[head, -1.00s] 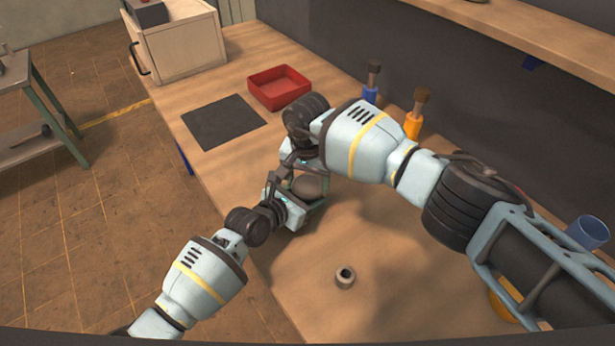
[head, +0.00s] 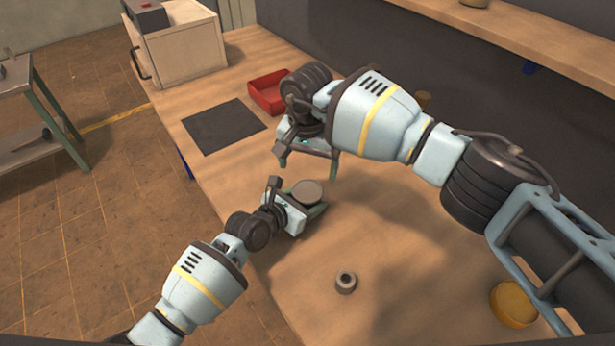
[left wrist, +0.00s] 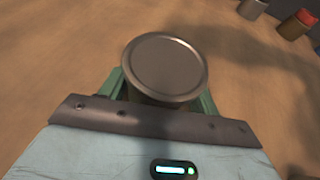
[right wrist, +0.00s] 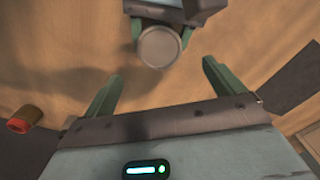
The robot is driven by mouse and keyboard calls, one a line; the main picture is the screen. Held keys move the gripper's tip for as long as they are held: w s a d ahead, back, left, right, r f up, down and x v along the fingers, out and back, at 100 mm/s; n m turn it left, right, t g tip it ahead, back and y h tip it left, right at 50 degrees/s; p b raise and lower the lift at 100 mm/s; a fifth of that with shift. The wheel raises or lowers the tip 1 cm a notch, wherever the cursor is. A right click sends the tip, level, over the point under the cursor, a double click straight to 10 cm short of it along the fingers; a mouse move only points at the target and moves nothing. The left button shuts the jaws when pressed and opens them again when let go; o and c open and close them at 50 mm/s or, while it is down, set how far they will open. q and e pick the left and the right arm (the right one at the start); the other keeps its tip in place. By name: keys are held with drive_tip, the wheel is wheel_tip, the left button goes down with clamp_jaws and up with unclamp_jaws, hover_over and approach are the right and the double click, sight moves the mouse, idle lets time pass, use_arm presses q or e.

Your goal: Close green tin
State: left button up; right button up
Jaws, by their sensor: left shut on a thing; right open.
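The tin (left wrist: 150,97) is held in my left gripper (head: 311,203), whose green fingers are shut around its sides just above or on the table. A flat round grey lid (left wrist: 165,66) covers the tin's top and looks level. The lid also shows in the head view (head: 307,193) and the right wrist view (right wrist: 159,47). Most of the tin's body is hidden by the lid and fingers, so its colour is hard to tell. My right gripper (head: 309,160) is open and empty, above and apart from the lid; its spread fingers show in the right wrist view (right wrist: 160,85).
A small grey ring-like piece (head: 346,283) lies on the table (head: 400,260) in front. A yellow round item (head: 513,303) is at the right, partly behind my right arm. A dark mat (head: 223,126), red tray (head: 262,97) and wooden box (head: 184,45) lie farther back.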

wheel_tip(320, 180, up, 5)
drive_tip(key=shift+s+f, duration=0.1)
idle(0.3)
use_arm(q)
drive_tip(key=o, duration=1.5)
drive_tip(key=shift+c, duration=0.2)
